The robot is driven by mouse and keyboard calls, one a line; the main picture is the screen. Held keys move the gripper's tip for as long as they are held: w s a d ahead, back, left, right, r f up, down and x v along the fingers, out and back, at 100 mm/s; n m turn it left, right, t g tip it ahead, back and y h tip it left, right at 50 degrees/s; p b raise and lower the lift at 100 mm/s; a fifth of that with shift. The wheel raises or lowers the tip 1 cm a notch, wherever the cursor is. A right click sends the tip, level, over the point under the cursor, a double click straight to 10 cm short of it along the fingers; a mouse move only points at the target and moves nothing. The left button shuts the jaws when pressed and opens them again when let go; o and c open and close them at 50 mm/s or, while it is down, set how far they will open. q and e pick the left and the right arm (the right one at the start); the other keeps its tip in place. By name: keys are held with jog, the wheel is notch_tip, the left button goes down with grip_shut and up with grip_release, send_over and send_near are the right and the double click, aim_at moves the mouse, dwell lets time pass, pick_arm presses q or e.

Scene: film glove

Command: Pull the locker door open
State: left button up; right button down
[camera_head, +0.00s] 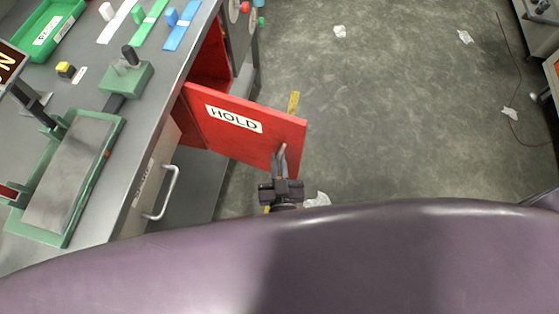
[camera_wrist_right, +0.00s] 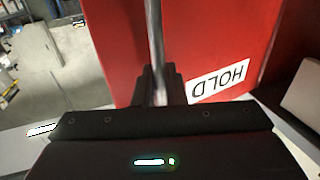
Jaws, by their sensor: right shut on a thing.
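The red locker door (camera_head: 250,143) with a white HOLD label stands swung out from the locker (camera_head: 211,62) under the workbench, and part of the red inside shows. My right gripper (camera_head: 280,165) is at the door's free end, shut on the grey bar handle (camera_head: 283,152). In the right wrist view, the handle (camera_wrist_right: 155,45) runs upright between the fingers (camera_wrist_right: 158,88), in front of the red door face (camera_wrist_right: 215,38). My left gripper is not in view.
The grey workbench (camera_head: 150,75) on the left carries a green tray, coloured strips and a green-framed plate. A drawer with a bar handle (camera_head: 165,195) sits below it, near the door. The concrete floor (camera_head: 400,120) to the right is mostly clear, with a few paper scraps (camera_head: 340,31).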

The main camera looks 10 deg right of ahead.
jog(key=c, duration=1.6)
grip_release()
jog(key=shift+w+a, duration=0.1)
jog(key=shift+a, duration=0.05)
jog(key=shift+c, duration=0.2)
jog(key=s+b, duration=0.1)
jog(key=s, duration=0.7)
jog(key=shift+a, duration=0.3)
jog(key=shift+w, duration=0.1)
jog(key=s+d+f+n+g+y, duration=0.1)
jog(key=s+d+f+g, duration=0.15)
jog(key=f, duration=0.55)
jog(key=s+d+f+n+g, duration=0.1)
jog(key=f+g, duration=0.2)
jog(key=f, duration=0.4)
jog(key=s+d+f+n+g+y, duration=0.1)
jog(key=s+d+f+g, duration=0.1)
jog(key=f, duration=0.6)
jog(key=s+d+f+g, duration=0.9)
jog(key=s+d+f, duration=0.4)
jog(key=s+f, duration=0.1)
jog(key=shift+s+h+p, duration=0.35)
jog(key=shift+h+p, duration=0.05)
jog(key=shift+p, duration=0.05)
